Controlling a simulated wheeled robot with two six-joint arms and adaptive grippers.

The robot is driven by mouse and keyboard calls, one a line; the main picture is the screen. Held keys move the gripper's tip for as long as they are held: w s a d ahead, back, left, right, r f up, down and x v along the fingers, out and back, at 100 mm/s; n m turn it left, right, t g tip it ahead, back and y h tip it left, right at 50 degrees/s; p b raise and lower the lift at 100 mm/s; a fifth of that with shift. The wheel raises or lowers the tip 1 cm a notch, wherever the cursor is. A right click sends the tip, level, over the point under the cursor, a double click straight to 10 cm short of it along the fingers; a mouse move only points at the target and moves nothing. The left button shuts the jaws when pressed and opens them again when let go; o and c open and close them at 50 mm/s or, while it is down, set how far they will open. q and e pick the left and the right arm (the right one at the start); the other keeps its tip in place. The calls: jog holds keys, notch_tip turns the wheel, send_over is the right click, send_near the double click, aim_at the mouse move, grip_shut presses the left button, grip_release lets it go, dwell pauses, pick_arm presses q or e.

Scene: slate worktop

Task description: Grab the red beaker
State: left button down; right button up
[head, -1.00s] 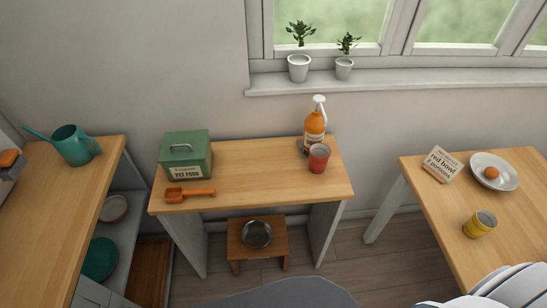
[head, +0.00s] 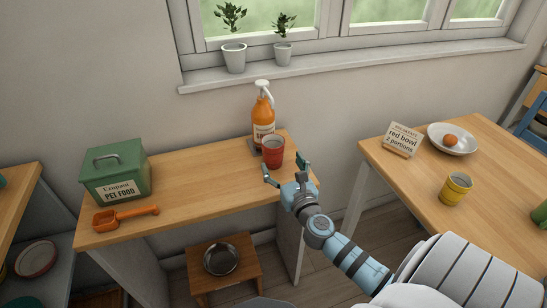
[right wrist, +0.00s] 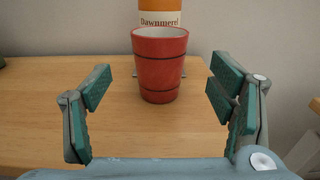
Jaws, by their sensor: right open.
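The red beaker (head: 273,152) stands upright on the wooden table, just in front of an orange spray bottle (head: 263,118). In the right wrist view the beaker (right wrist: 159,68) sits ahead and between the lines of my two fingers, with dark bands around it. My right gripper (head: 284,172) is open and empty, just in front of the beaker on its near side. Its teal finger pads show wide apart in the right wrist view (right wrist: 160,95). They do not touch the beaker. My left gripper is not in view.
A green pet food tin (head: 117,173) and an orange scoop (head: 124,216) are at the table's left. A second table at right holds a sign (head: 403,138), a plate with an egg (head: 466,147) and a yellow cup (head: 456,188). The table's middle is clear.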

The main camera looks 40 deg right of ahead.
aim_at(277, 156)
jog(key=x, duration=0.2)
jog(key=b+x, duration=0.1)
jog(key=x, duration=0.2)
jog(key=f+b+x, duration=0.1)
jog(key=x, duration=0.2)
jog(key=shift+w+f, duration=0.15)
jog(key=shift+w, duration=0.05)
jog(key=shift+s, duration=0.1)
jog(key=c, duration=1.4)
jog(key=shift+c, duration=0.2)
jog(key=shift+r, duration=0.2)
